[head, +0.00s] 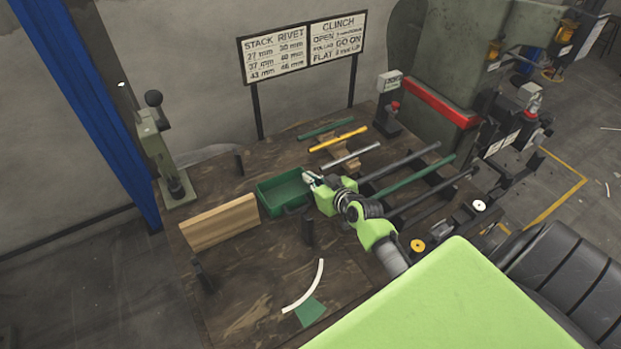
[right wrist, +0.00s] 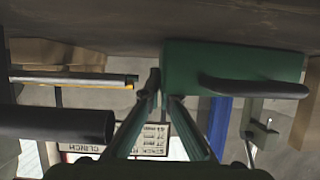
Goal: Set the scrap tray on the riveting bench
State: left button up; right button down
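The scrap tray (head: 266,208) is a green open box with a dark handle on its near side. It sits on or just above the middle of the wooden bench (head: 250,295); I cannot tell whether its base touches. My right gripper (head: 310,179) is at the tray's right end. My left gripper is not in view.
A wooden block (head: 220,222) stands left of the tray. Coloured rods (head: 338,139) lie behind it, and dark bars (head: 410,185) lie to the right. A lever press (head: 160,150) is at the left. A white curved strip (head: 308,288) and green scrap (head: 310,312) lie in front.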

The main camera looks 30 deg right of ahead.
jog(key=shift+r, duration=0.1)
jog(key=c, duration=2.4)
grip_release()
jog(key=shift+f, duration=0.2)
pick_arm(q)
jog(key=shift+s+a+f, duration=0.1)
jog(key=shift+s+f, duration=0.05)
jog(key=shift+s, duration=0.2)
pick_arm(e)
jog(key=shift+o, duration=0.6)
jog(key=shift+r, duration=0.2)
jog(key=v, duration=1.2)
jog(key=shift+a+b, duration=0.1)
jog(key=shift+b, duration=0.25)
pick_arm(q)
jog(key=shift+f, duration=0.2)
